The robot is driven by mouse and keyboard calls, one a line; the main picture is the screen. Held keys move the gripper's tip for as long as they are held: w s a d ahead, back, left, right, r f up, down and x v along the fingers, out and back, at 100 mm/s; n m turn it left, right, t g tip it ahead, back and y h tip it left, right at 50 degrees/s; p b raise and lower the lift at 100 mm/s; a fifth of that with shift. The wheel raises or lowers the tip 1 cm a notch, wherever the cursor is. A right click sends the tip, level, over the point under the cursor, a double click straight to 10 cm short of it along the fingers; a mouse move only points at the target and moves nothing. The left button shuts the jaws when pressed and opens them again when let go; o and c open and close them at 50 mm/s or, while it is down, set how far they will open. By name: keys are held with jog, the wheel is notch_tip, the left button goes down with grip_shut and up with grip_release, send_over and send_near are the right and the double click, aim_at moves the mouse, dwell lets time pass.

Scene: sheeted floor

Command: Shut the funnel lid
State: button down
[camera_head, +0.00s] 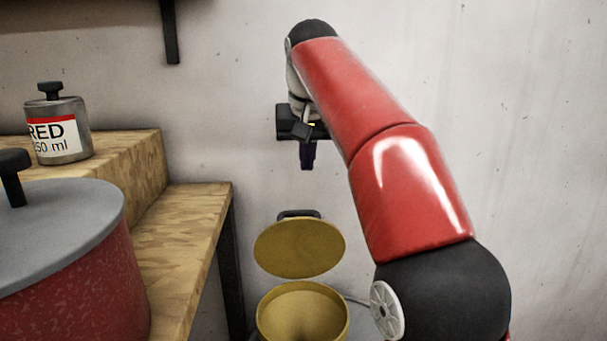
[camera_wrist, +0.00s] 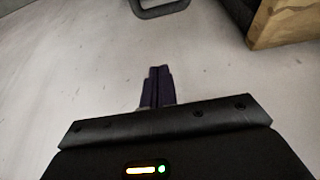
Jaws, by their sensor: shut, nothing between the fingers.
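The funnel (camera_head: 303,314) is a yellow round vessel low in the head view, cut off by the bottom edge. Its yellow lid (camera_head: 299,247) stands raised behind the opening, with a dark handle (camera_head: 299,214) at its top edge. My gripper (camera_head: 307,165) is above the lid, apart from it, with its fingers pointing down. In the wrist view, the two dark fingers (camera_wrist: 159,72) are together and hold nothing. A dark grey handle-like loop (camera_wrist: 160,8) shows at the top edge of the wrist view; the lid's plate does not show there.
A wooden bench (camera_head: 198,222) with a raised step is on the left. It bears a red pot (camera_head: 75,290) with a grey lid and a small canister (camera_head: 62,137) labelled RED. A plain wall (camera_head: 540,120) stands behind. The space between my gripper and the lid looks clear.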

aim_at(306, 191)
jog(key=b+x, duration=0.2)
jog(key=x, duration=0.7)
jog(key=shift+f+b, duration=0.1)
jog(key=shift+b, duration=0.2)
jog(key=shift+s+b, duration=0.55)
jog(key=shift+s, duration=1.5)
